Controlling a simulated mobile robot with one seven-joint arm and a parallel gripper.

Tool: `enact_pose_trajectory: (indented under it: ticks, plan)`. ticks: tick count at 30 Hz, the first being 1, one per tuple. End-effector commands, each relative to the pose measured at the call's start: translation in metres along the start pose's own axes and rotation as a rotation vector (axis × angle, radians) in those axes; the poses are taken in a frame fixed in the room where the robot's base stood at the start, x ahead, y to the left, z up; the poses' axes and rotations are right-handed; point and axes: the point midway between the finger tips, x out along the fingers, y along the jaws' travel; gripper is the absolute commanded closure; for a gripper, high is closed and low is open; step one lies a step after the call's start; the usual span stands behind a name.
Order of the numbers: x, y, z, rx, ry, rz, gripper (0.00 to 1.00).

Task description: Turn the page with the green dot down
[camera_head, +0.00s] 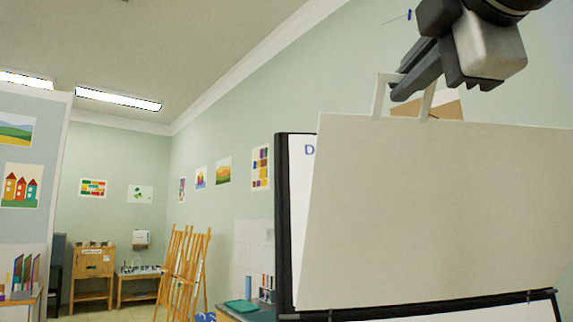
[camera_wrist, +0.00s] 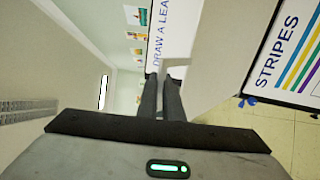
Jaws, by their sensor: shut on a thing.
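A large blank off-white page (camera_head: 440,210) stands in front of a black-framed chart (camera_head: 283,220) in the head view, slightly tilted. It has a pale loop handle (camera_head: 380,95) on its top edge. My gripper (camera_head: 403,90) is shut on this handle from above right. In the wrist view, my gripper (camera_wrist: 161,82) shows with its dark fingers close together at the handle, beside the page (camera_wrist: 225,50). A sheet reading "DRAW A LEA" (camera_wrist: 178,35) shows behind; the rest is hidden. No green dot shows in either view.
A sheet with "STRIPES" and coloured lines (camera_wrist: 290,60) lies on the other side of the page in the wrist view. A dark rail with small rings (camera_head: 420,309) runs below the page. Wooden easels (camera_head: 185,265) stand far left; the wall is behind the chart.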

Motion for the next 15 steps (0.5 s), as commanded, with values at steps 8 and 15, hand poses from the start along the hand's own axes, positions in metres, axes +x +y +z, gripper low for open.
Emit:
enact_pose_trajectory:
  ticks: [8, 15]
  plan:
    - [-0.013, -0.019, 0.0, 0.0, 0.001, -0.004, 1.0]
    - [-0.029, -0.034, 0.0, -0.001, 0.001, -0.004, 1.0]
